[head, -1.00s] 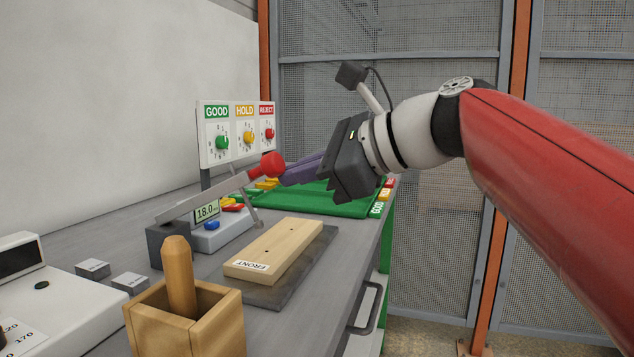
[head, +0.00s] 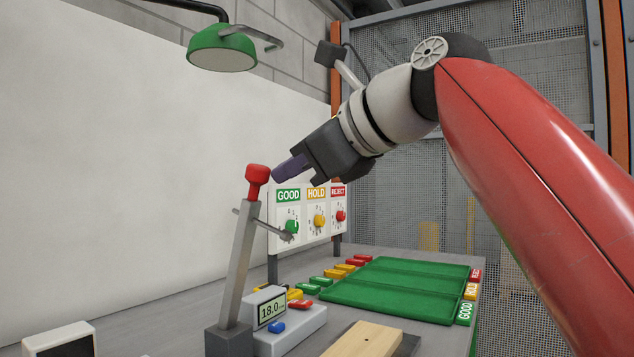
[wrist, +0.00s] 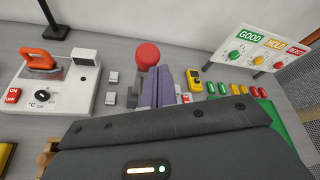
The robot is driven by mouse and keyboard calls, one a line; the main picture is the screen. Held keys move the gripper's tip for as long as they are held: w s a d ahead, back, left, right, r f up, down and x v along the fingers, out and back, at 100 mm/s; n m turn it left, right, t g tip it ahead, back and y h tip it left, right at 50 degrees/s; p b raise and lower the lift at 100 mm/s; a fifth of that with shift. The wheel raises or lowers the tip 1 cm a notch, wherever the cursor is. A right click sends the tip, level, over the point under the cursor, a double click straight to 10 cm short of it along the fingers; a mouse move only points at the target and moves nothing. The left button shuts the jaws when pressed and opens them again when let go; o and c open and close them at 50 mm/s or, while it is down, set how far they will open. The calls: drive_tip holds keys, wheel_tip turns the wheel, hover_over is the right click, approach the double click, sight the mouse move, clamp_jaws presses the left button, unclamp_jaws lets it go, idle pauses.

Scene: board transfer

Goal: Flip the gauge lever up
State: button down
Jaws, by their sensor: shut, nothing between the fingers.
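The gauge lever is a grey bar (head: 240,265) with a red knob (head: 257,174). It stands nearly upright, tilted slightly to the right, on a dark base block (head: 229,341). The red knob also shows in the wrist view (wrist: 148,55), just beyond the fingers. My gripper (head: 277,175) has purple fingers, shut and empty, with the tips beside the knob on its right. In the head view a small gap shows between tips and knob; contact cannot be told. The gauge box (head: 290,328) at the lever's foot reads 18.0.
A GOOD/HOLD/REJECT dial panel (head: 305,207) stands behind the lever. A wooden board (head: 365,340) lies in front. A green lamp (head: 222,52) hangs above.

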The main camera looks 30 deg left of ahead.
drive_tip(key=shift+a+r, duration=0.2)
drive_tip(key=shift+a, duration=0.3)
